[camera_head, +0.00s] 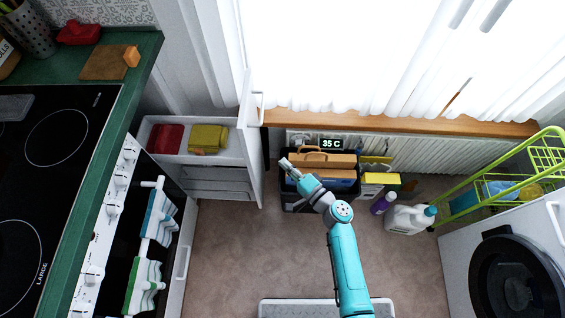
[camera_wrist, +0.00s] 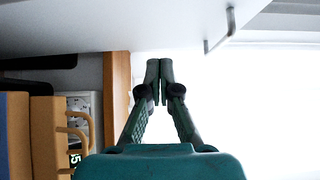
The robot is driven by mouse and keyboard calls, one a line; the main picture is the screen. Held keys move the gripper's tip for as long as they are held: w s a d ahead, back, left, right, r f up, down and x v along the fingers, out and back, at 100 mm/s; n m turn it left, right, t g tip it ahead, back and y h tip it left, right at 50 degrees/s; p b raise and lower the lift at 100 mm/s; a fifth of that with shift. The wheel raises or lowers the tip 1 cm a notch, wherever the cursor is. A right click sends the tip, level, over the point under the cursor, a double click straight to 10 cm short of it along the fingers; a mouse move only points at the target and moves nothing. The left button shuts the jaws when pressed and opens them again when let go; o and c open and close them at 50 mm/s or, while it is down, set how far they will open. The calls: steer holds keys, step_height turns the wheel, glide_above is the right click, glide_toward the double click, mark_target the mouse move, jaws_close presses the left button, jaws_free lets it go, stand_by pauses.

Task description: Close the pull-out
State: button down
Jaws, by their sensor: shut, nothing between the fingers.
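The pull-out is a tall white unit standing open, with its white front panel (camera_head: 252,150) out in the room, right of the counter. Its upper tray (camera_head: 228,150) holds a red item (camera_head: 166,138) and a yellow item (camera_head: 208,138). A bar handle (camera_head: 262,105) is on the front's outer face. My gripper (camera_head: 284,163) is shut and empty, just right of the front panel. In the wrist view my gripper (camera_wrist: 160,68) points along a white panel (camera_wrist: 120,22) with a metal handle (camera_wrist: 221,30). I cannot tell whether the fingertips touch it.
A dark crate with folders (camera_head: 325,172) stands under my arm by the radiator. A purple bottle (camera_head: 383,204) and white jug (camera_head: 410,218) are right of it. A green rack (camera_head: 535,155) and washer (camera_head: 512,275) stand at right. Cloths (camera_head: 155,225) hang by the stove. The middle floor is clear.

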mark_target(251, 143)
steer(key=x, duration=0.3)
steer(key=s+a+x, duration=0.1)
steer(key=x, duration=0.5)
steer(key=shift+a, duration=1)
